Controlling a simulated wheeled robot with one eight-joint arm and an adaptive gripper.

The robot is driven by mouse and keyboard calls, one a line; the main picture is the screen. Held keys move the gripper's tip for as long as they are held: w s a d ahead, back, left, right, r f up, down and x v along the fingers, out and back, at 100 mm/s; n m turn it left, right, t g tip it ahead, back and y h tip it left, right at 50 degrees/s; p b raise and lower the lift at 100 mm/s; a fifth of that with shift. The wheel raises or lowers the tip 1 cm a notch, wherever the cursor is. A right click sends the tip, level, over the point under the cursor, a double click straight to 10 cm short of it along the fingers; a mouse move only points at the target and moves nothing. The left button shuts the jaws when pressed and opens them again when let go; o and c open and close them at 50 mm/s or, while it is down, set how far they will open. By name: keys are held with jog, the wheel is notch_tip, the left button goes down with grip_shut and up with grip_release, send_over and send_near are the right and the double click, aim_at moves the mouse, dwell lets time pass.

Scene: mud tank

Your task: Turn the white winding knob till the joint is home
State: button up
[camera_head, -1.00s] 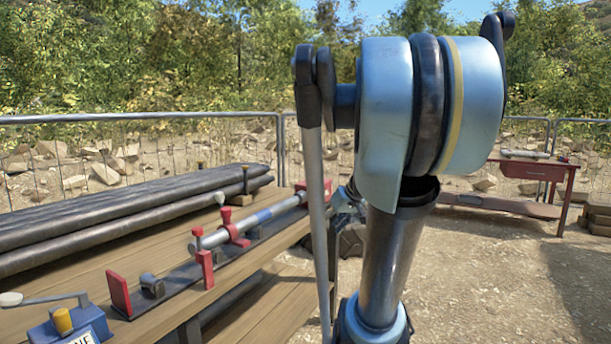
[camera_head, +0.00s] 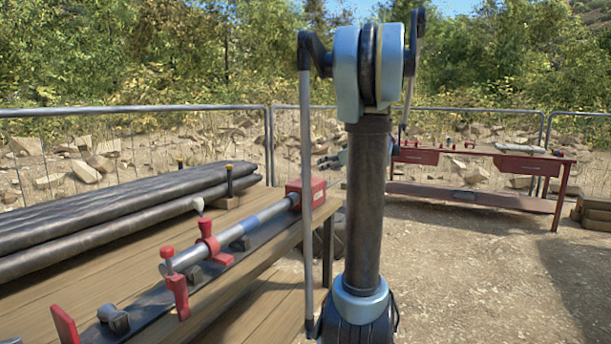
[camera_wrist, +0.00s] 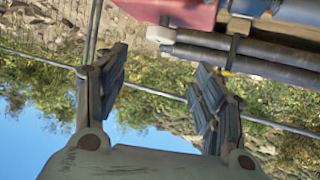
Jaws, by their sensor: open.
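At the lower left corner of the head view only a pale sliver (camera_head: 10,341) shows, in line with the crank's white knob, which is otherwise out of frame. The joint's grey rod (camera_head: 222,245) with a blue band lies in a dark rail on the wooden bench, held by a red clamp (camera_head: 208,240). A red block (camera_head: 306,191) stands at the rod's far end. My gripper (camera_wrist: 160,85) is open and empty in the wrist view, its fingers apart against sky and bushes. The red block (camera_wrist: 175,10) seems to show at that view's top edge.
Dark pipes (camera_head: 120,215) lie along the bench's back. A red table (camera_head: 480,170) with small items stands at the back right. A wire fence (camera_head: 90,150) runs behind. Gravel ground at the right is open.

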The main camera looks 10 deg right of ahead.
aim_at(307, 171)
jog(key=x, duration=1.6)
jog(key=shift+w+f, duration=0.1)
jog(key=shift+f, duration=0.1)
jog(key=c, duration=1)
